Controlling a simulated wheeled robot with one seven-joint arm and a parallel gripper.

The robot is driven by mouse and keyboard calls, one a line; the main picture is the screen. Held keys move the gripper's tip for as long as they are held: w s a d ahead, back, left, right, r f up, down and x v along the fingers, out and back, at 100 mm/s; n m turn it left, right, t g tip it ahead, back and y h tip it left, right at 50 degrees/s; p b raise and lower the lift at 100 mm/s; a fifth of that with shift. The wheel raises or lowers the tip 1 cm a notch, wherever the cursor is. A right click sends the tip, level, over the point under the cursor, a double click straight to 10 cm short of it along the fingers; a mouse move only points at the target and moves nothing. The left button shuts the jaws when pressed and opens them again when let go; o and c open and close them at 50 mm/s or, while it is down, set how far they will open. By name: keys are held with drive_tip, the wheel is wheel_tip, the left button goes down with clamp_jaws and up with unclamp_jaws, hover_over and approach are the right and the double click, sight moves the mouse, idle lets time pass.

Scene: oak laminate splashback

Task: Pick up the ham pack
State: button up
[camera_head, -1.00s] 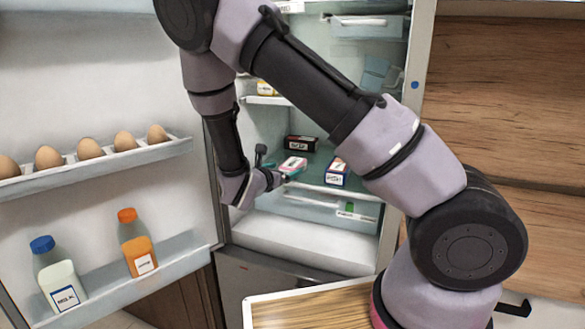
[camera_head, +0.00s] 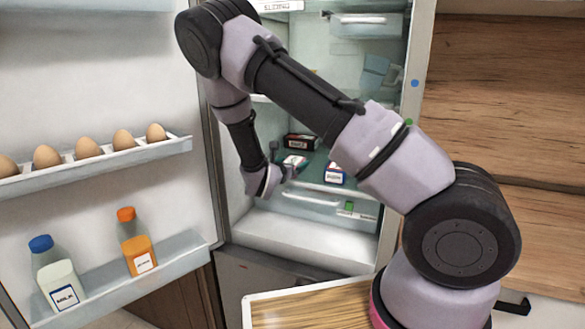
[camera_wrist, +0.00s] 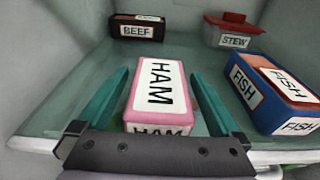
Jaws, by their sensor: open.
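The ham pack (camera_wrist: 157,92) is a pink box with a white HAM label on its top and another on its front. It lies on the glass fridge shelf (camera_wrist: 60,110). My gripper (camera_wrist: 158,76) is open, with one teal finger along each side of the pack. Narrow gaps show between the fingers and the pack, and the gripper's dark base hides part of the near end. In the head view, the ham pack (camera_head: 294,160) is small and partly covered by my gripper (camera_head: 287,168).
A blue fish pack (camera_wrist: 270,92) stands close on the right. A black beef pack (camera_wrist: 138,28) and a red-lidded stew container (camera_wrist: 230,32) are farther back. The open fridge door on the left holds eggs (camera_head: 88,147), a milk bottle (camera_head: 57,275) and an orange bottle (camera_head: 137,243).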

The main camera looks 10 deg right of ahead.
drive_tip(key=shift+w+d, duration=0.15)
drive_tip(key=shift+w, duration=0.05)
drive_tip(key=shift+c, duration=0.3)
drive_tip(key=c, duration=1.3)
drive_tip(key=shift+c, duration=0.2)
drive_tip(key=shift+r, duration=0.1)
